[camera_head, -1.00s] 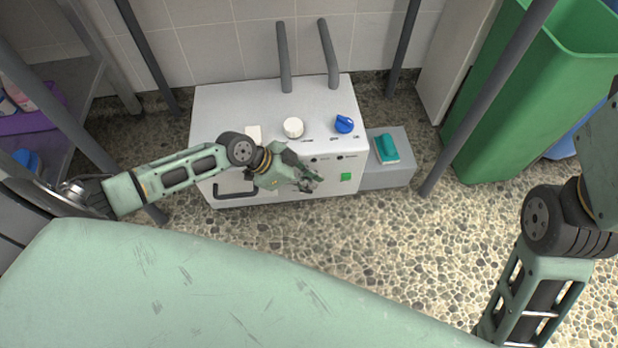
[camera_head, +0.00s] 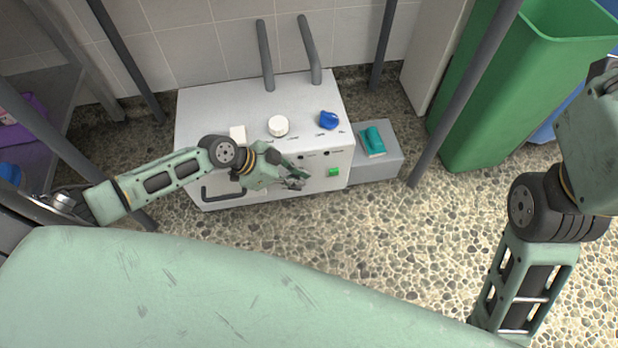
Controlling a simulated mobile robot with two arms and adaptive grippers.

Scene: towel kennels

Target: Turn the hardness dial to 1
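A white box-shaped machine (camera_head: 215,105) stands on the floor by the tiled wall. On its top are a round white dial (camera_head: 278,126) and a blue knob (camera_head: 328,119), with small labels too small to read, so I cannot tell which is the hardness dial. My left gripper (camera_head: 298,180) is in front of the machine's front edge, below the white dial and left of the green button (camera_head: 333,172). It touches neither dial. Its fingers look slightly apart with nothing between them. My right arm is at the right edge; its gripper is out of view.
A grey box (camera_head: 392,160) with a teal-and-white sponge-like block (camera_head: 373,141) stands right of the machine. Two grey pipes (camera_head: 265,55) rise behind it. A green bin (camera_head: 490,110) is at the right. Grey posts (camera_head: 462,100) stand around. The pebbled floor in front is clear.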

